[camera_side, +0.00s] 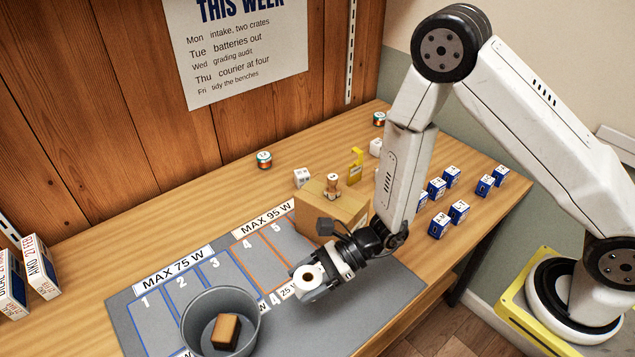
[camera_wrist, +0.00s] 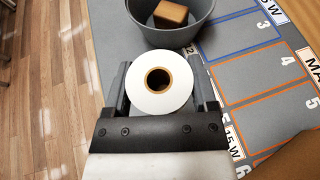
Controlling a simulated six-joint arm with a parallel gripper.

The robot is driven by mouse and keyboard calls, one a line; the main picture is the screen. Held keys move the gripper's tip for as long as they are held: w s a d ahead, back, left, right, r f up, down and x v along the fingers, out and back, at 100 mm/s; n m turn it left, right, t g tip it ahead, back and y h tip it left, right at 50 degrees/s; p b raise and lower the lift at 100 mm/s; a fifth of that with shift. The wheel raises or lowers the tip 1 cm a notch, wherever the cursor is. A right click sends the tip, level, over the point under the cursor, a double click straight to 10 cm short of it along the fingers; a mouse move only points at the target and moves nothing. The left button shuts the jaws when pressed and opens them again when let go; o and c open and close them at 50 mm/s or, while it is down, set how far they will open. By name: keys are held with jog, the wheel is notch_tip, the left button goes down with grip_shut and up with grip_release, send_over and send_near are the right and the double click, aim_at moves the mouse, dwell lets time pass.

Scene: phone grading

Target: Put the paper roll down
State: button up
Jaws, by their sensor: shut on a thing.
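The white paper roll (camera_wrist: 174,102) with a brown core sits between the two fingers of my gripper (camera_wrist: 161,90) in the wrist view. The gripper is shut on it. In the side view the roll (camera_side: 306,279) is at the end of my gripper (camera_side: 312,284), over the grey mat (camera_side: 384,300), to the right of the grey bin. I cannot tell whether the roll touches the mat or hangs above it.
A round grey bin (camera_side: 252,318) holding a brown block (camera_side: 225,332) stands close to the roll. A cardboard box (camera_side: 335,210) with a stamp (camera_side: 333,183) on top stands behind my gripper. Several blue-and-white boxes (camera_side: 437,187) stand farther right. The mat's front right is clear.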

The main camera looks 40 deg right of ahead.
aim_at(307, 279)
notch_tip(307, 279, up, 14)
jog(key=s+d+f+n+g+h, duration=0.2)
jog(key=s+f+n+g+h, duration=0.35)
jog(key=s+n+g, duration=0.75)
jog(key=w+d+f+n+g+h, duration=0.25)
jog(key=d+n+h, duration=0.65)
jog(key=n+h, duration=0.6)
jog(key=w+d+r+n+t+h, duration=0.25)
jog(key=w+n+t+h, duration=0.35)
jog(key=w+n+t, duration=0.65)
jog(key=w+a+r+n+t+y, duration=0.6)
jog(key=w+a+n+t, duration=0.1)
jog(key=w+n+t, duration=0.35)
notch_tip(307, 279, down, 11)
jog(key=shift+w+f+m, duration=0.2)
jog(key=shift+m, duration=0.2)
